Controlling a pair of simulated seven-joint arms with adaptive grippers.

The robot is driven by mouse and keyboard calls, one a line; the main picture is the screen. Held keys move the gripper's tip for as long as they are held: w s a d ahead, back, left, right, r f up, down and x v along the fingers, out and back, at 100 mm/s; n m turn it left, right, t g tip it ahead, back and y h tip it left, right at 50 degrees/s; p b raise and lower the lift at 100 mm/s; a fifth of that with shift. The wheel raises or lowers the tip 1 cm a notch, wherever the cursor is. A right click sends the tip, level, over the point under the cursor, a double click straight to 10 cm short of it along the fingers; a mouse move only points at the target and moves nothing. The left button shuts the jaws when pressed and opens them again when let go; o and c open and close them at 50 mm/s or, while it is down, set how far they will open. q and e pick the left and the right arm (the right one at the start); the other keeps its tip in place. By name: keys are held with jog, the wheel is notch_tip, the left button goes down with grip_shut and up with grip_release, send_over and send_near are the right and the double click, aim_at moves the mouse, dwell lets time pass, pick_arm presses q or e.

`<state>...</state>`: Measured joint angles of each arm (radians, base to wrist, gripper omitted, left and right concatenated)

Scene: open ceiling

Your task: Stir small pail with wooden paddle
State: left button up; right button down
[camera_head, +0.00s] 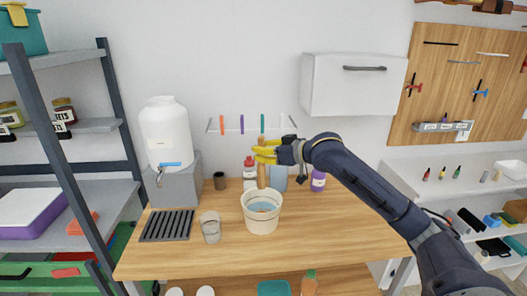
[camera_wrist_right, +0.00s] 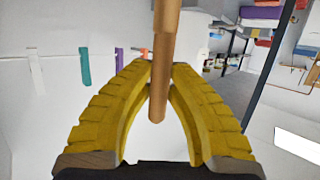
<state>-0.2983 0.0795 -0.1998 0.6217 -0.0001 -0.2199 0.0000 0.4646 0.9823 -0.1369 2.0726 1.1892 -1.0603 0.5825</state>
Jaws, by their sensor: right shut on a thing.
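A cream pail (camera_head: 262,222) stands upright on the wooden workbench and has bluish liquid inside. My right gripper (camera_head: 264,154) is above and behind the pail, its yellow fingers shut on the wooden paddle (camera_head: 262,180). The paddle hangs about upright, its lower end near the pail's back rim; I cannot tell whether it is over the pail or behind it. In the right wrist view the paddle's round handle (camera_wrist_right: 165,50) passes between the yellow fingertips (camera_wrist_right: 161,70), with its end showing between the fingers. My left gripper is not in view.
The bench (camera_head: 335,225) is clear to the right.

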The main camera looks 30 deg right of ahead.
aim_at(263, 189)
jog(key=shift+f, duration=7.3)
jog(key=shift+s, duration=0.1)
